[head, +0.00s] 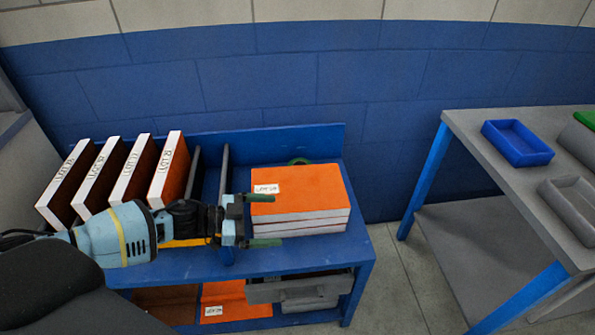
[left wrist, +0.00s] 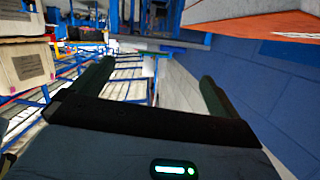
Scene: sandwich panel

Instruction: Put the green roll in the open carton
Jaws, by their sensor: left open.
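My left gripper (head: 268,220) is open and empty in the head view, its two dark green fingers pointing right. It overlaps the left end of a stack of orange panels; I cannot tell whether it touches. In the left wrist view the open fingers (left wrist: 152,85) have nothing between them. A small green curved thing (head: 299,161), perhaps the green roll, shows behind the stack, mostly hidden by it. A beige box (left wrist: 25,65) is at the left of the left wrist view; I cannot tell whether it is an open carton. My right gripper is not in view.
The orange panel stack (head: 300,200) lies on a blue bench (head: 190,268). Several upright panels (head: 120,178) stand to the left. Grey bins (head: 300,290) sit below. At right, a grey table (head: 480,125) carries a blue tray (head: 517,143), grey bins and a green item (head: 586,119).

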